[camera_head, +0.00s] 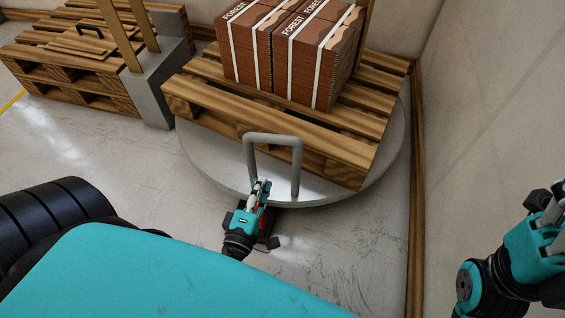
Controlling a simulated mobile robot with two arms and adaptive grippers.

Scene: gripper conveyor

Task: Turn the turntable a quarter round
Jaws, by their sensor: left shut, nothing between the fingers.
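The turntable (212,165) is a round grey disc on the floor near the wall corner. A wooden pallet (270,115) lies on it with stacked brown FOREST boxes (290,60). A grey U-shaped handle (273,138) stands up at the disc's front edge. My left gripper (261,186) is shut and points toward the handle, its fingertips between the two uprights in the picture, close to the left one. I cannot tell whether it touches the handle. My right gripper (550,215) is at the right edge, partly cut off, and its fingers are not clear.
Stacked pallets (75,65) and a grey post base (155,85) stand at the back left. A wall with a wooden skirting board (415,200) runs close along the turntable's right side. The floor (130,185) left of the turntable is clear.

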